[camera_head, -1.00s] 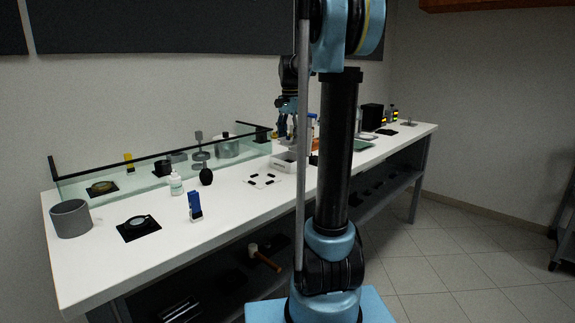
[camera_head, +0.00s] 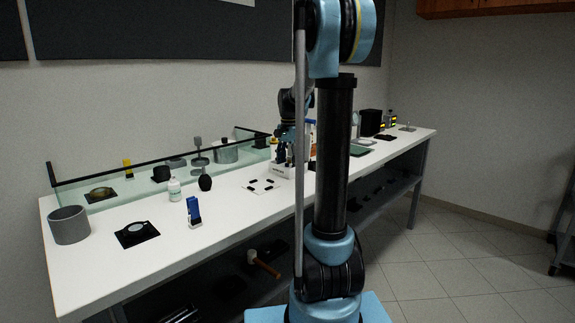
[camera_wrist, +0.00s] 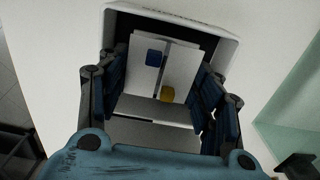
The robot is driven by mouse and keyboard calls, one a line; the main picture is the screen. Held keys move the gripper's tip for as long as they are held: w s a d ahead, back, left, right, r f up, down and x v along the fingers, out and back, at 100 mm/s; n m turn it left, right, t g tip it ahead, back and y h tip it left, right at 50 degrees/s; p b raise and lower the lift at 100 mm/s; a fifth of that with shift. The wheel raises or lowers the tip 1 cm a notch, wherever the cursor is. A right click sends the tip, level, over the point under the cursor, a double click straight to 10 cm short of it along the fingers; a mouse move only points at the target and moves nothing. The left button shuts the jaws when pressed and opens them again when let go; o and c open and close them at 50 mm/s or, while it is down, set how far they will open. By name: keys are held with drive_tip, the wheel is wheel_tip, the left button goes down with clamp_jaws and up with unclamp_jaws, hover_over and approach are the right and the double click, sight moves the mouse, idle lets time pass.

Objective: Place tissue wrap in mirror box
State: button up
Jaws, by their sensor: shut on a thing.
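The tissue wrap (camera_wrist: 182,70) is a pale, folded piece with a blue patch and a yellow patch, between my gripper's fingers in the wrist view. My gripper (camera_wrist: 160,84) is shut on it, with dark blue finger pads on both sides. The mirror box (camera_wrist: 172,16) is a white open box with a dark inside, and the wrap is over or within its opening; how deep I cannot tell. In the head view the white box (camera_head: 281,172) stands on the bench, with my gripper (camera_head: 284,157) low at it. The wrap is not clear there.
The white bench (camera_head: 110,270) carries a white bottle (camera_head: 174,190), a blue-handled item (camera_head: 194,211), a grey cup (camera_head: 69,225) and a black plate with a disc (camera_head: 136,233). A glass panel (camera_head: 130,186) runs along the back. The front middle is mostly clear.

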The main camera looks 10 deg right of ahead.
drive_tip(key=shift+f, duration=0.1)
drive_tip(key=o, duration=0.8)
drive_tip(key=shift+c, duration=0.2)
wheel_tip(320, 180, up, 12)
